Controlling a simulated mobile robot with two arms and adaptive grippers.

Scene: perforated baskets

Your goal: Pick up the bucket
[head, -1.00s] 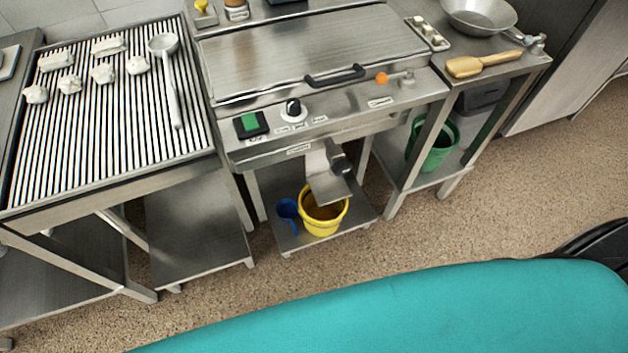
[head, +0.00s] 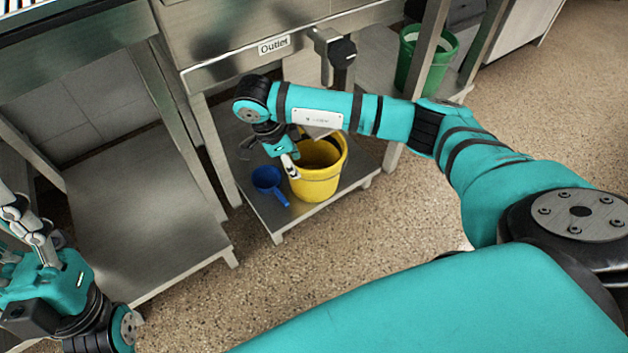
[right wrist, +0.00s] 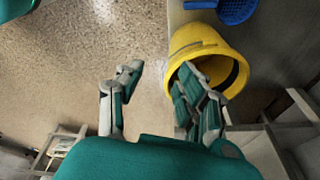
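The yellow bucket (head: 318,187) stands upright on the low metal shelf under the outlet in the head view. It also shows in the right wrist view (right wrist: 188,42), with its dark opening facing the camera. My right gripper (head: 288,166) is at the bucket's left side, by the rim. In the right wrist view my right gripper (right wrist: 158,72) has its fingers wide apart. One finger overlaps the bucket's opening and the other is outside the rim; whether either touches is unclear. My left gripper (head: 25,225) is at the far left edge, away from the bucket and partly cut off.
The outlet (head: 340,52) hangs above. Metal legs flank the shelf. A green bucket (head: 440,52) stands on another shelf at the upper right. The floor in front is clear.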

